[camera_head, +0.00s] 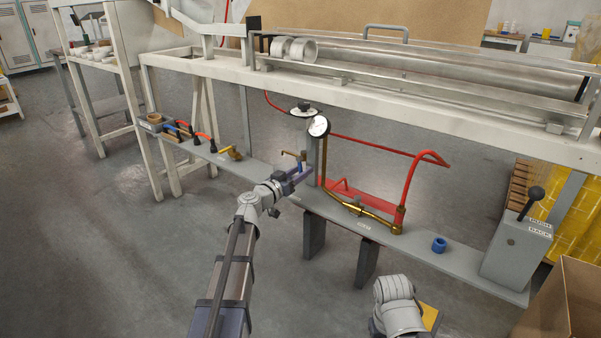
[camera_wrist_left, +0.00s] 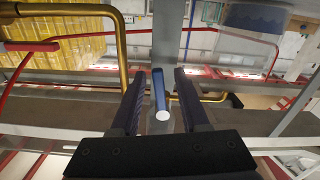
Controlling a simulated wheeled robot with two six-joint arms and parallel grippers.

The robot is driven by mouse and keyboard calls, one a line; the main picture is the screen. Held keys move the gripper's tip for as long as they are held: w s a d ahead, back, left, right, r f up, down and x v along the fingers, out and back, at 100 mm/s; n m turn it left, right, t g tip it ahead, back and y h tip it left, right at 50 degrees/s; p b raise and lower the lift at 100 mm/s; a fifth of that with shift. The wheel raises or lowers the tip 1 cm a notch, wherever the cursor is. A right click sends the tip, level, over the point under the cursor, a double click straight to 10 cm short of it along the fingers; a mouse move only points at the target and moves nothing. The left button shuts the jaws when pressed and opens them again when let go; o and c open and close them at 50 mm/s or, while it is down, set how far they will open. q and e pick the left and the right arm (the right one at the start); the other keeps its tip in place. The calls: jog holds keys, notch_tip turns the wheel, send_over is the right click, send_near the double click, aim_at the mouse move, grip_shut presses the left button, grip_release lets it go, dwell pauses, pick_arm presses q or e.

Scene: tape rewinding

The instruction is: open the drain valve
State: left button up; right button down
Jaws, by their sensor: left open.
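My left gripper (camera_head: 301,174) is open beside a grey upright post, under a pressure gauge. In the left wrist view, a blue rod-like handle with a pale round end (camera_wrist_left: 160,96) lies between the two dark fingers (camera_wrist_left: 159,84), with gaps on both sides. It looks like the valve handle. A bent brass pipe (camera_wrist_left: 215,97) runs behind the right finger. In the head view, a small brass spout (camera_head: 291,154) shows just above my left gripper, which hides most of the handle. My right arm shows at the bottom, but its gripper is out of view.
The gauge (camera_head: 318,126) and a brass pipe (camera_head: 323,160) stand close to the gripper's right. A red pipe (camera_head: 408,185) rises farther right. Coloured-handled tools (camera_head: 200,140) lie on the shelf at left. A blue ring (camera_head: 439,244) and grey lever box (camera_head: 516,246) are at right.

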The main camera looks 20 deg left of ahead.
pick_arm(q)
jog(key=v, duration=0.7)
jog(key=shift+s, duration=0.35)
jog(key=shift+a, duration=0.1)
